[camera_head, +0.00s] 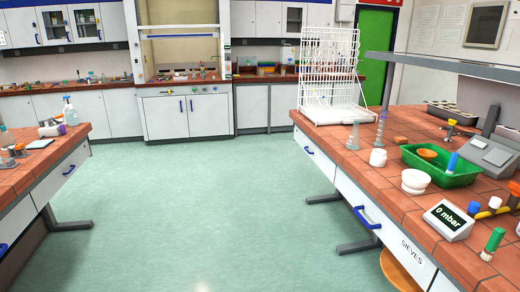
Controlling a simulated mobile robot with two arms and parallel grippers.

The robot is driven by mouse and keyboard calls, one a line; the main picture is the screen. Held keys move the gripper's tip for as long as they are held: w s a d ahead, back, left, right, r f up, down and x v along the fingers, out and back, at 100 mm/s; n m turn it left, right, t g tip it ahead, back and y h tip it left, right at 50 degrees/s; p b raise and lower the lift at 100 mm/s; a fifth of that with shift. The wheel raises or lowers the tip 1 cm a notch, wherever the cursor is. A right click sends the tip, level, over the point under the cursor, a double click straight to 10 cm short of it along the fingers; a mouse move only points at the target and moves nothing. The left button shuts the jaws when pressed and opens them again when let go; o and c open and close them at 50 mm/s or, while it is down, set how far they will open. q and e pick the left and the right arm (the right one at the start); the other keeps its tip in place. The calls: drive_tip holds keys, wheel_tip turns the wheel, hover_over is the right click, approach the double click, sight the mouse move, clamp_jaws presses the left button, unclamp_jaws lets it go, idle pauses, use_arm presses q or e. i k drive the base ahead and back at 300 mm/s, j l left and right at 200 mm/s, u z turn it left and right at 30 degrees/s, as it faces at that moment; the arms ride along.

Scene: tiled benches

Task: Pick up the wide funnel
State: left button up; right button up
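No gripper of mine shows in the head view. I cannot clearly make out which object is the wide funnel. A white, wide-rimmed vessel (415,181) stands on the right bench in front of the green tray; its shape could be a funnel or a bowl. A shallow orange-brown bowl-like piece (427,155) lies in the green tray (459,180). A small white jar (378,157) stands to the left of the tray.
The right tiled bench (350,160) also bears a white drying rack (329,75), a pressure display (447,220) and a green-capped tube (493,243). A left bench (20,182) holds a spray bottle (70,112). The green floor (215,215) between the benches is clear.

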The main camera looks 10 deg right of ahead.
sight(425, 159)
drive_tip(key=i+z, duration=0.5)
drive_tip(key=i+j+z, duration=0.75)
drive_tip(key=i+z, duration=0.2)
